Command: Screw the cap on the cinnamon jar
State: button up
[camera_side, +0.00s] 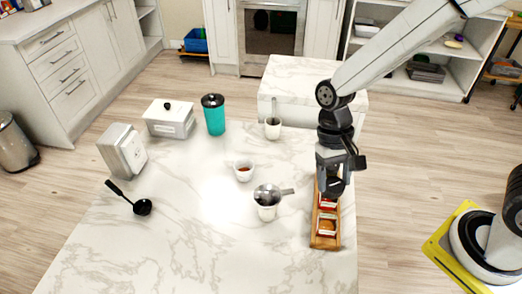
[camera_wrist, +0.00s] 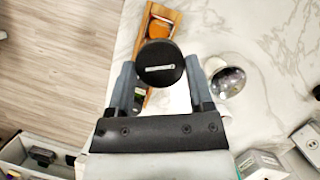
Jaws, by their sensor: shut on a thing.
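My gripper (camera_side: 333,184) points down over the far part of a wooden spice rack (camera_side: 314,240). In the wrist view my gripper (camera_wrist: 160,80) is shut on a round black cap (camera_wrist: 160,64) with a small pale label on top. The cap hides what is directly beneath it, so I cannot tell whether it touches a jar. The rack holds a jar with orange-brown contents (camera_side: 326,227) at its near end and a red one (camera_side: 327,204) beside it. The orange-brown jar also shows beyond the cap in the wrist view (camera_wrist: 158,29). Labels are too small to read, so I cannot tell which jar is cinnamon.
Left of the rack stand a white cup with a metal strainer (camera_side: 267,194) on it and a small bowl (camera_side: 244,171) with red-brown contents. The front-middle marble top is clear.

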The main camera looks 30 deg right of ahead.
jog(key=shift+s+d+n, duration=0.2)
jog(key=shift+s+n, duration=0.1)
jog(key=shift+s, duration=0.1)
jog(key=shift+s+f, duration=0.15)
jog(key=shift+f, duration=0.05)
send_over(328, 217)
jog(key=shift+a+f, duration=0.2)
jog(key=shift+f, duration=2.05)
jog(key=shift+f, duration=0.3)
jog(key=shift+f, duration=2.45)
jog(key=shift+f, duration=0.15)
jog(key=m+y, duration=0.1)
jog(key=m, duration=0.3)
jog(key=shift+d+m+t, duration=0.15)
jog(key=shift+m+t, duration=0.15)
